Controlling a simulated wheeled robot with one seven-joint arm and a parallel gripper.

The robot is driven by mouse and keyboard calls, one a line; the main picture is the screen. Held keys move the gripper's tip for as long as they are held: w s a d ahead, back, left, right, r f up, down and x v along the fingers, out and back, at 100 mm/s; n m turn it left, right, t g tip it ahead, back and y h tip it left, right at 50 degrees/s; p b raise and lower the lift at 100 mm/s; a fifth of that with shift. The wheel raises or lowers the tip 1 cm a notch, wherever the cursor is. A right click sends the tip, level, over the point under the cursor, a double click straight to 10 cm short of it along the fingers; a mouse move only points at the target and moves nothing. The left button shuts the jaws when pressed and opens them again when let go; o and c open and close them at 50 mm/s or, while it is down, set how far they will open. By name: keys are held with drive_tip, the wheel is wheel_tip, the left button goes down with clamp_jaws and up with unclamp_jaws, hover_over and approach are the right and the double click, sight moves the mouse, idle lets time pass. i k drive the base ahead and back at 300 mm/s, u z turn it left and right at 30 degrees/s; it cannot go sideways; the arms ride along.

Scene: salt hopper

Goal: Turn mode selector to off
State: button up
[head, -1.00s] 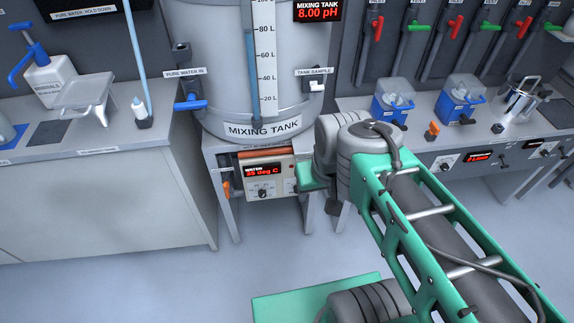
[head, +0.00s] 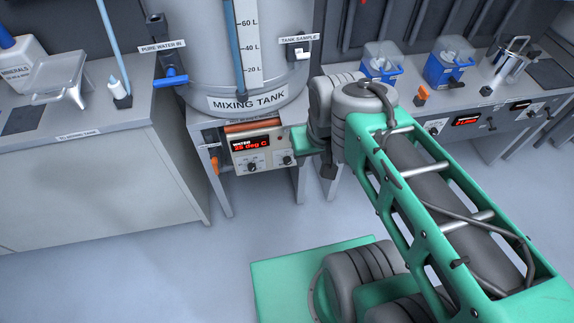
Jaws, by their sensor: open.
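The control panel (head: 262,150) is mounted under the mixing tank, with a red lit display (head: 251,143) that reads water temperature in deg C. Below the display are a left dark knob (head: 251,167) and a right dark knob (head: 287,160). Their labels are too small to read, so I cannot tell which is the mode selector or where it points. My green and grey arm reaches in from the lower right. Its bent joint is just right of the panel, and a green link reaches the panel's right edge. I cannot make out my gripper; the arm hides that area.
The mixing tank (head: 240,60) stands above the panel. An orange-handled valve (head: 215,164) is left of it. A left counter (head: 90,150) and a right bench (head: 490,100) with blue containers flank it.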

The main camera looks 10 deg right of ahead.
sight(287, 160)
drive_tip(key=u, duration=0.55)
drive_tip(key=k, duration=1.25)
drive_tip(key=u, duration=1.15)
drive_tip(key=i, duration=1.45)
drive_tip(key=z, duration=0.7)
